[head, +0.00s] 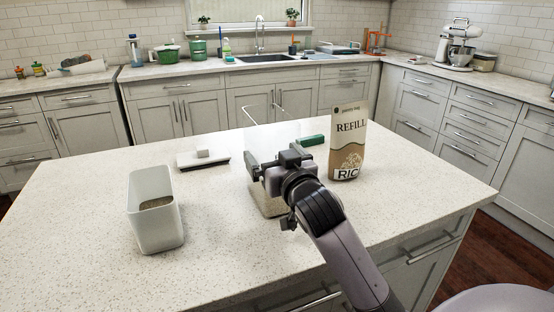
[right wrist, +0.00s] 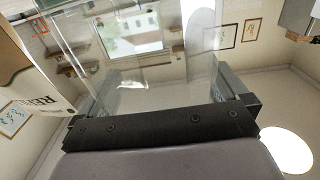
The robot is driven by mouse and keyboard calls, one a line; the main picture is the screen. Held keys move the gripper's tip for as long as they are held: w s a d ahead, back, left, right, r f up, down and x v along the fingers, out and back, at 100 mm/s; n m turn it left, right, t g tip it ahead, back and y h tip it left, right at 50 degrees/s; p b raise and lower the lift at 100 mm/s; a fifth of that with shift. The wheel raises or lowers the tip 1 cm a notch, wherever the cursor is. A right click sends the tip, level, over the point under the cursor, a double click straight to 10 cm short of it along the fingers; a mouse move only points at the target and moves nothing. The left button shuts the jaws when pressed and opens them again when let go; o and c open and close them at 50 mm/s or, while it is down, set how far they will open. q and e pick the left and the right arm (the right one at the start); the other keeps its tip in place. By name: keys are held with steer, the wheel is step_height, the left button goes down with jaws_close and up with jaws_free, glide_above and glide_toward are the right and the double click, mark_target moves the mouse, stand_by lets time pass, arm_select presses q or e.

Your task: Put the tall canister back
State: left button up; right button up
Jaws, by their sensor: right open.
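A tall clear canister (head: 282,130) stands upright near the middle of the island top, with pale grainy contents low inside. It also shows as clear walls in the right wrist view (right wrist: 150,75). My right gripper (head: 277,163) is open, its fingers on either side of the canister at mid height. Whether either finger touches the wall I cannot tell. My gripper and forearm hide part of the canister's lower front. My left gripper is not in view.
A white open container (head: 154,225) with grain inside stands at the left. A white lid-like piece (head: 203,158) lies behind it. A rice refill bag (head: 348,140) stands close right of the canister, near a green object (head: 313,140). The front left of the island (head: 70,245) is clear.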

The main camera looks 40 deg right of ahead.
steer(key=v, duration=1.2)
steer(key=shift+p, duration=0.3)
steer(key=shift+r, duration=0.1)
